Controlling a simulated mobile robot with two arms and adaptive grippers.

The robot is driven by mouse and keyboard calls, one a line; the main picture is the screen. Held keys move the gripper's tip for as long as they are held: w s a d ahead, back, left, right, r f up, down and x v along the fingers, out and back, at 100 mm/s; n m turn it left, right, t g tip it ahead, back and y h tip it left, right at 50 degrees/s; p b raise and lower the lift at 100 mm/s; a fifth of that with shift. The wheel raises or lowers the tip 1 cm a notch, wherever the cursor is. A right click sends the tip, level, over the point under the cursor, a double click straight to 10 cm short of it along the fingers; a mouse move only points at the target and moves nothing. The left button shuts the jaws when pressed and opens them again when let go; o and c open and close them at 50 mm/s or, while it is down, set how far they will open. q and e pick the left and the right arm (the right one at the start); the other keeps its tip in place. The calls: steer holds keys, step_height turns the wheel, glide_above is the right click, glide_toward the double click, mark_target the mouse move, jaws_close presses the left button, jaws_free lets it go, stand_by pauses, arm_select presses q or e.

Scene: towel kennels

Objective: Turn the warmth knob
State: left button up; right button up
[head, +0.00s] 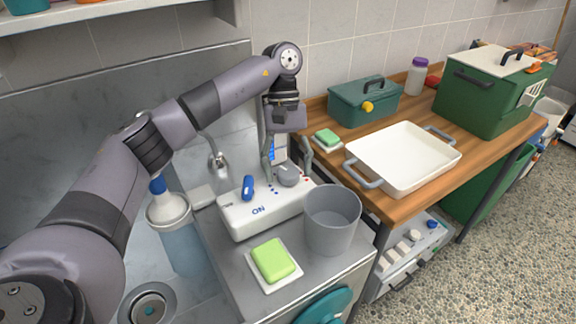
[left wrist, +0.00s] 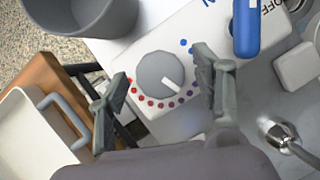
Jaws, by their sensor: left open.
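The warmth knob is a round grey dial (head: 288,176) on top of a white control unit (head: 268,212). In the left wrist view the knob (left wrist: 157,70) has a white pointer line aimed to the lower right, and an arc of dots runs around it from red to blue. My left gripper (head: 287,163) points down over the knob, open. In the left wrist view its two fingers (left wrist: 163,76) are on either side of the knob, with gaps to it. I cannot tell whether the fingertips are level with it. My right gripper is out of view.
A grey bin (head: 332,222) and a green sponge (head: 274,258) on a dish are close in front. A white tray (head: 403,157) and a green toolbox (head: 362,103) are on the wooden counter at right.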

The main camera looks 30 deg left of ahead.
arm_select(q)
steer(key=v, duration=1.2)
stand_by(0.4)
